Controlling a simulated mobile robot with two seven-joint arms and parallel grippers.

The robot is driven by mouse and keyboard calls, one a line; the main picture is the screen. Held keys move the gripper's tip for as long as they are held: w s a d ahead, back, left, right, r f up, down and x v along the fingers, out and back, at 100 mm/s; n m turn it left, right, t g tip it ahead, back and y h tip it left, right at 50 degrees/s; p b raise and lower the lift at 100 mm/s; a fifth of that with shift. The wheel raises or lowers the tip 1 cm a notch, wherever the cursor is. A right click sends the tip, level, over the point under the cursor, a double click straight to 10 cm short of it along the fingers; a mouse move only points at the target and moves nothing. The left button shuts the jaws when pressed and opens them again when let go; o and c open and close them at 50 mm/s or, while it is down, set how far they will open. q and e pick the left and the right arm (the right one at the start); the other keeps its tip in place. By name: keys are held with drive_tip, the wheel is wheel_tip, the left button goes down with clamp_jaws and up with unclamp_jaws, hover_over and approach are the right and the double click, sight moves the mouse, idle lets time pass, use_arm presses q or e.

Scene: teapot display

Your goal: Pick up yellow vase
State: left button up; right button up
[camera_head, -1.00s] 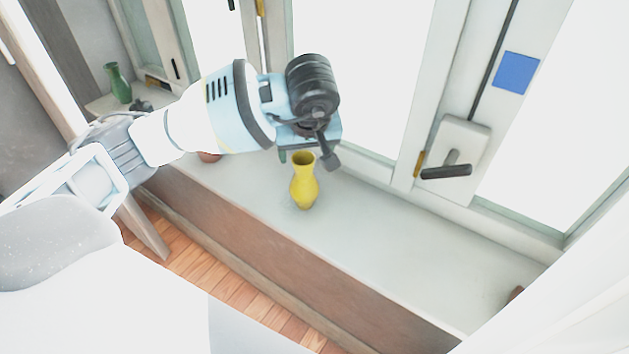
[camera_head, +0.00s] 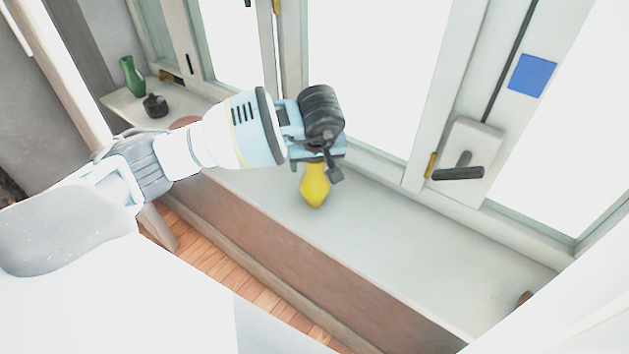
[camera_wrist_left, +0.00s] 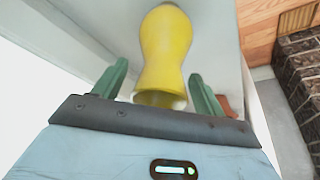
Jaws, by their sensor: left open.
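The yellow vase (camera_head: 315,188) stands upright on the pale window sill, its top hidden behind my left gripper (camera_head: 322,166) in the head view. In the left wrist view the vase (camera_wrist_left: 166,48) shows with its mouth toward the gripper. The green fingers of my left gripper (camera_wrist_left: 157,82) are apart, one to each side of the vase's mouth end, with gaps on both sides. The gripper is open and holds nothing. My right gripper is in neither view.
The window sill (camera_head: 420,255) is clear right of the vase. The window frame and its dark handle (camera_head: 458,173) rise behind it. A green vase (camera_head: 132,76) and a small black pot (camera_head: 155,105) stand at the far left. A brown object (camera_head: 524,299) is at the right.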

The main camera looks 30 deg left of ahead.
use_arm(q)
clamp_jaws()
idle(0.6)
